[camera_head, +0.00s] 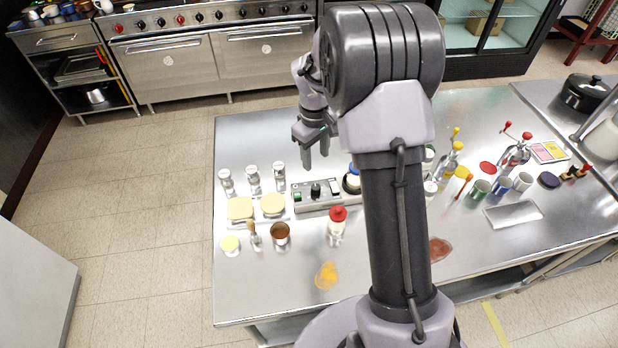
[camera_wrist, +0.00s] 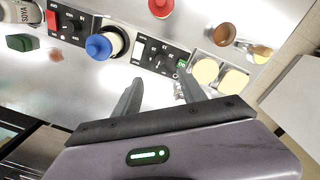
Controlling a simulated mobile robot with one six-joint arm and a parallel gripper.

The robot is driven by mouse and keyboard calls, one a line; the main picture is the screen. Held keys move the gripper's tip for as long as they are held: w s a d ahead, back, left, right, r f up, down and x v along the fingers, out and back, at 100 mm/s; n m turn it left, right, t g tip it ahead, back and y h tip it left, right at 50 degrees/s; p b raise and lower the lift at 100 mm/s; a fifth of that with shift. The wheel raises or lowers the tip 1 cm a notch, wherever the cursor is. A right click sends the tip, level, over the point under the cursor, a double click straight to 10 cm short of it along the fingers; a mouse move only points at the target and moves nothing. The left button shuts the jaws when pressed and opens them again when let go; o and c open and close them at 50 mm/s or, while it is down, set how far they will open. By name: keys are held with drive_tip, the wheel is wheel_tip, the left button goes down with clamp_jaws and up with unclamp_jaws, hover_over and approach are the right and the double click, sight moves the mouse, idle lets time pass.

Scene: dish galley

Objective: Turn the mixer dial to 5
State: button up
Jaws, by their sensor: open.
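A long grey control panel (camera_head: 338,203) lies on the steel table, with a black dial (camera_head: 315,190) at its middle and a green button (camera_head: 297,197) at its left end. In the wrist view I see this panel (camera_wrist: 141,61) with its dial (camera_wrist: 158,55), and a second panel (camera_wrist: 84,27) with a black dial and a red switch. I cannot read which one is marked mixer, nor the dial settings. My gripper (camera_head: 316,154) is open and empty, above the table behind the panel. Its fingers (camera_wrist: 160,86) point toward the first panel without touching it.
A red-capped bottle (camera_head: 337,222) stands in front. Bottles and mugs (camera_head: 480,189) fill the right. The back left of the table is clear.

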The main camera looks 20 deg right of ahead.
sight(316, 187)
drive_tip(key=f, duration=0.4)
drive_tip(key=f+b, duration=0.1)
drive_tip(key=f, duration=0.4)
drive_tip(key=f+b, duration=0.1)
drive_tip(key=f, duration=0.3)
drive_tip(key=shift+w+d+f, duration=0.2)
drive_tip(key=shift+d+f, duration=0.1)
drive_tip(key=shift+f, duration=0.1)
clamp_jaws()
